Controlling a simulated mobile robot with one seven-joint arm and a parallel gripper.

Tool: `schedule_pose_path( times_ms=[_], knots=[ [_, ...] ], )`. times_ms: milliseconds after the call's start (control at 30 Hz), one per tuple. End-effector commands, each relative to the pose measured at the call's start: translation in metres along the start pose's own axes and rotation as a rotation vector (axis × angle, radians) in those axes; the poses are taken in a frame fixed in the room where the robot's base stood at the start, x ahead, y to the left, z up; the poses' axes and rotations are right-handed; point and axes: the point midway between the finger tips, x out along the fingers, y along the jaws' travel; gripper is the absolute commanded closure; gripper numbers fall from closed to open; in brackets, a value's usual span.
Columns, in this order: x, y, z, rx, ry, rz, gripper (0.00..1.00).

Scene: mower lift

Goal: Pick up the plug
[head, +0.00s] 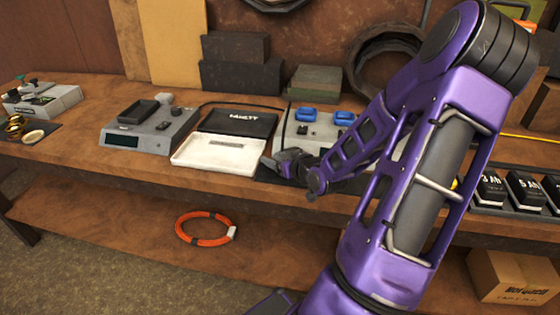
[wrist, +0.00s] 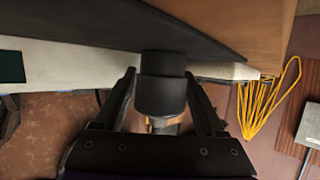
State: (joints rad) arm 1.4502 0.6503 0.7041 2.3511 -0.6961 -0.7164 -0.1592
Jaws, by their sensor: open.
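A black, stepped cylindrical piece (wrist: 160,95), possibly the plug, is between the fingers of my gripper (wrist: 160,76) in the wrist view. My gripper is open, with one finger on each side of it. I cannot tell whether either finger touches it. In the head view my gripper (head: 290,165) is low over the bench's front edge, right of the white tray. No plug can be made out in the head view, where my gripper and arm cover part of the bench.
A white tray (head: 205,160), a grey scale (head: 145,128) and a grey unit with blue parts (head: 300,135) stand near my gripper. Black batteries (head: 525,190) are at right. An orange coil (head: 200,238) lies on the lower shelf. Yellow cord (wrist: 265,105) shows in the wrist view.

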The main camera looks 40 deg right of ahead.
Motion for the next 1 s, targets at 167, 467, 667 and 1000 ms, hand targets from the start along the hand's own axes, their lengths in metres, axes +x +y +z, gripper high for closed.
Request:
schedule_pose_path(
  times_ms=[167,467,667,1000],
  knots=[
    [0.0,0.0,0.0,0.0,0.0,0.0,0.49],
    [0.0,0.0,0.0,0.0,0.0,0.0,1.0],
    [0.0,0.0,-0.001,-0.001,0.001,0.0,1.0],
    [-0.021,0.001,-0.052,-0.006,0.002,0.002,1.0]
  ],
)
